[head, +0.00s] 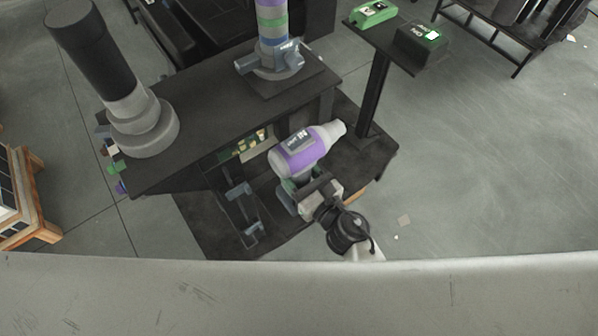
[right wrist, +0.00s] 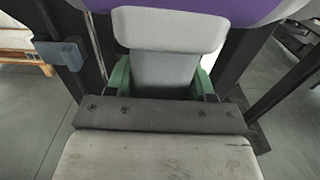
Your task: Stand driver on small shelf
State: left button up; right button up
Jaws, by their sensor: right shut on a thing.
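The driver (head: 305,150) is purple and grey, with a dark label on top and a pale nose pointing to the upper right. My right gripper (head: 294,183) is shut on its grey handle, which also shows in the right wrist view (right wrist: 165,70) between green fingertips. The driver is held up in front of the dark workbench (head: 200,95); its lower end is partly hidden by the gripper. The small shelf (head: 390,52) is a dark plate on a post at the upper right, apart from the driver. My left gripper is out of view.
A green device (head: 373,14) and a dark charger-like box (head: 420,42) with a lit green face occupy parts of the small shelf. A black and grey column (head: 125,100) and a banded column (head: 271,25) stand on the bench. Open floor lies at right.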

jog(key=o, duration=1.3)
jog(key=shift+r, duration=0.15)
jog(key=shift+s+d, duration=0.2)
jog(key=shift+s, duration=0.05)
jog(key=b+v, duration=0.2)
jog(key=v, duration=0.9)
jog(key=shift+s+d+b, duration=0.1)
jog(key=shift+s+b, duration=0.1)
jog(key=shift+b, duration=0.15)
